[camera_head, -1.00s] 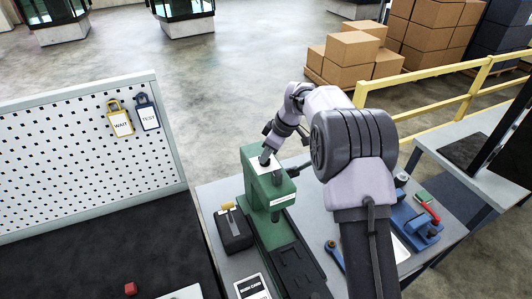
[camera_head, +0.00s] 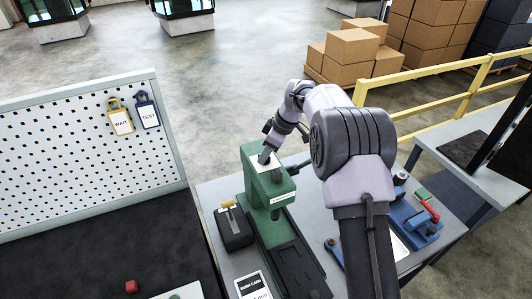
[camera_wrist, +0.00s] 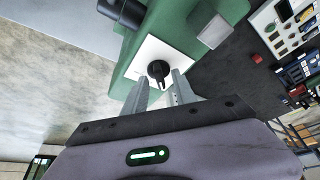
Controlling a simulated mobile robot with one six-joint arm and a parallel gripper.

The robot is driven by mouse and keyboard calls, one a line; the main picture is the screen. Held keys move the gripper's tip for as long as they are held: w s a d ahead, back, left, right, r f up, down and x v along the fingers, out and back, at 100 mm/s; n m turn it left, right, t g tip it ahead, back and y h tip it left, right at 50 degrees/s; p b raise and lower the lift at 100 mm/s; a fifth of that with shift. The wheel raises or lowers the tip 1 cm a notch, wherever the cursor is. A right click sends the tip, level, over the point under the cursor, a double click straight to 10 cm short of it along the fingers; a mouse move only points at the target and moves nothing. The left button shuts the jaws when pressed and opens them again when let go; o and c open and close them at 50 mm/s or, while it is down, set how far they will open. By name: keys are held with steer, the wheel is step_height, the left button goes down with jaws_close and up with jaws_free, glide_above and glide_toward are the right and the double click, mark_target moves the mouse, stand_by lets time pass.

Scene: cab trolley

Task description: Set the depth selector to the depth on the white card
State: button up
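The depth selector is a black pointer knob (camera_wrist: 158,70) on a white plate (camera_wrist: 180,50) on top of the green press (camera_head: 255,170). In the wrist view the knob's pointer end faces the gripper. My gripper (camera_wrist: 160,80) is open, with one finger on each side of the knob's near part and small gaps showing. Whether either finger touches it I cannot tell. In the head view my gripper (camera_head: 266,157) is over the press top and hides the knob. A white card with a black heading (camera_head: 251,286) lies at the bottom edge; its lower text is cut off.
A black box with a yellow-topped lever (camera_head: 234,230) stands left of the press. A blue vise with a red handle (camera_head: 414,224) and a blue wrench (camera_head: 334,252) are to the right. A pegboard (camera_head: 60,160) with WAIT and TEST tags stands at left. A yellow rail (camera_head: 440,95) runs behind.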

steer(key=shift+r, duration=0.1)
steer(key=p+v, duration=0.1)
steer(key=v, duration=1.6)
steer(key=shift+d+p, duration=0.2)
steer(key=shift+p, duration=0.1)
